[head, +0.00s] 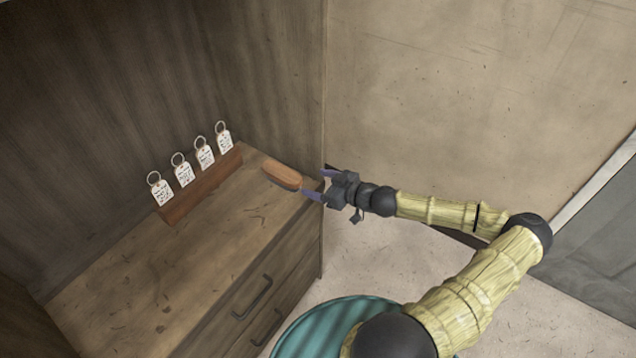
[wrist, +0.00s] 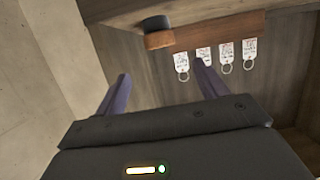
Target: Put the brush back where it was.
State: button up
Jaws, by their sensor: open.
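The brush (head: 282,175), with a brown wooden back, lies on the dresser top (head: 130,290) near its far right corner. My gripper (head: 318,183) is just right of the brush, at the dresser's edge, with its fingers apart and nothing between them. The brush appears to rest flat, apart from the fingers.
A reddish wooden strip (head: 200,188) with several white tags (head: 183,173) on rings stands along the dresser's back, left of the brush. Drawers with dark handles (head: 253,297) face front. A teal round object (head: 325,325) is below. The dresser's front left top is clear.

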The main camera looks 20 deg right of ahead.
jog(key=s+a+f+n+g+h, duration=0.15)
jog(key=s+a+f+g, duration=0.25)
jog(key=s+a+g, duration=0.7)
jog(key=s+d+r+m+t+h, duration=0.1)
jog(key=s+d+r+m+h, duration=0.1)
jog(key=r, duration=0.8)
jog(key=s+d+r+m+h, duration=0.1)
jog(key=s+r+m+h, duration=0.4)
jog(key=r, duration=0.5)
jog(key=s+m, duration=0.1)
jog(key=s, duration=0.1)
jog(key=shift+s+d+m+t, duration=0.3)
jog(key=shift+d+m+t, duration=0.05)
jog(key=shift+d+t, duration=0.05)
